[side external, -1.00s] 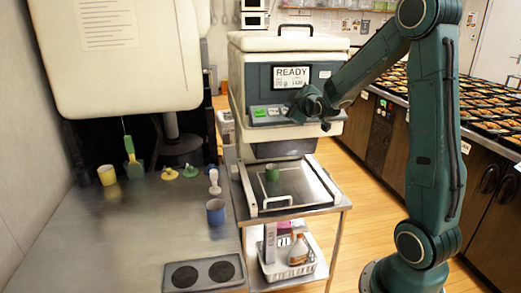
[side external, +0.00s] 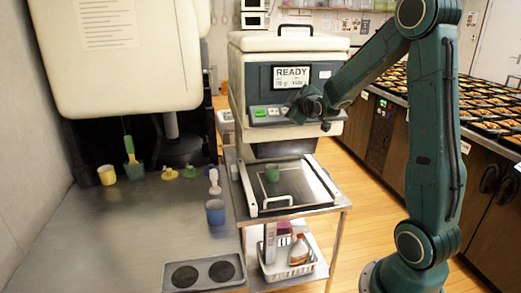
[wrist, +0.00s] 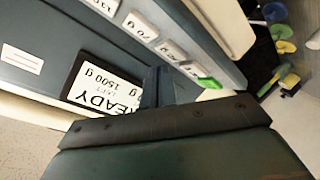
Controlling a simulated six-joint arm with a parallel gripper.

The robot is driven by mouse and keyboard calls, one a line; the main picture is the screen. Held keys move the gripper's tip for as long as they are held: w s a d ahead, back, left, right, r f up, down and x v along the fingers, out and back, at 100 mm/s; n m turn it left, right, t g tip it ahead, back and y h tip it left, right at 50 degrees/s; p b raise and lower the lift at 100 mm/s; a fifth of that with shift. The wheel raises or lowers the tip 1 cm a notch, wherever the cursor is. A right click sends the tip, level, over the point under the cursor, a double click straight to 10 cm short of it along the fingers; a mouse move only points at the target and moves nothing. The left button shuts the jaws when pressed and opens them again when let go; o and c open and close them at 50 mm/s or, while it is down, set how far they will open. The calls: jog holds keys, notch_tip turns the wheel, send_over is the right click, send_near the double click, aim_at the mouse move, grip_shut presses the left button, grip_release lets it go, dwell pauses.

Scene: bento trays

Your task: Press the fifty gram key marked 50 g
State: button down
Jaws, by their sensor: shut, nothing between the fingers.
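The grey machine's key panel (side external: 268,112) has a green key (side external: 260,113) at its left end and a row of pale keys to the right. In the wrist view the green key (wrist: 208,82) is beside several white keys with small, rotated labels. One white key (wrist: 172,50) seems to be marked 50 g, but its print is hard to read. My gripper (side external: 304,108) is shut and empty at the right part of the panel. In the wrist view its dark fingers (wrist: 163,88) are close to the keys; whether they touch one is unclear.
The display (side external: 291,77) reads READY, with small figures below.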

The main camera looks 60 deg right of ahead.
jog(key=shift+w+d+f, duration=0.15)
jog(key=shift+f, duration=0.25)
jog(key=shift+w+d+f, duration=0.15)
jog(key=shift+f, duration=0.2)
dwell(1.2)
jog(key=shift+a+r, duration=0.1)
jog(key=shift+r, duration=0.05)
jog(key=shift+s+a+r, duration=0.2)
jog(key=shift+s+r, duration=0.1)
jog(key=shift+r, duration=0.3)
jog(key=shift+r, duration=0.1)
jog(key=shift+s+a+r, duration=0.3)
jog(key=shift+r, duration=0.4)
jog(key=shift+s+a+r, duration=0.3)
jog(key=shift+r, duration=0.4)
jog(key=shift+s+a+r, duration=0.3)
jog(key=shift+r, duration=0.4)
jog(key=shift+a, duration=0.1)
